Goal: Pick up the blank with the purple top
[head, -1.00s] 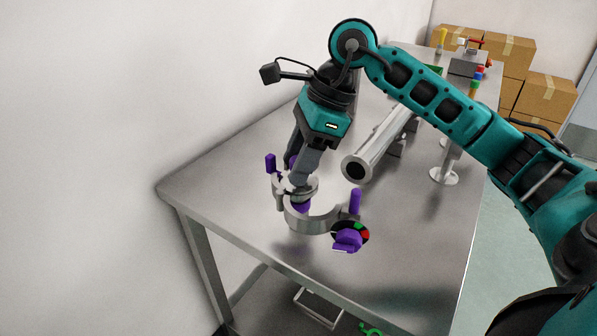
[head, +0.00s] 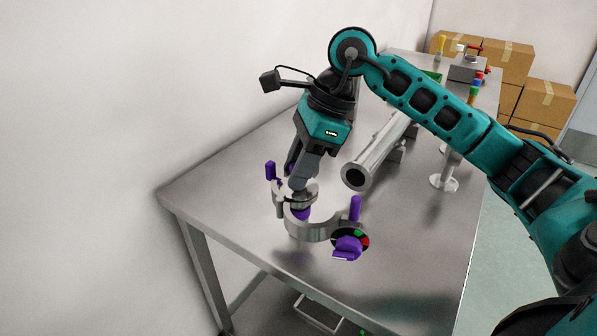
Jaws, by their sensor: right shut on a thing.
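My right gripper (head: 299,186) points down over the near left part of the metal table. Its fingers are shut on the blank with the purple top, at a round metal piece; the fingers hide most of the blank, and I cannot tell whether it is lifted. A curved metal fixture (head: 318,231) stands around and below the fingers. It carries purple posts at its left (head: 270,171) and right (head: 355,208). Some purple (head: 302,213) shows just below the fingers. My left gripper is out of view.
A metal tube (head: 378,154) lies to the right of the gripper on supports. A purple knob (head: 347,246) with a coloured dial is at the fixture's front right. A white wall (head: 130,90) is close on the left. The table's front right (head: 420,255) is clear.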

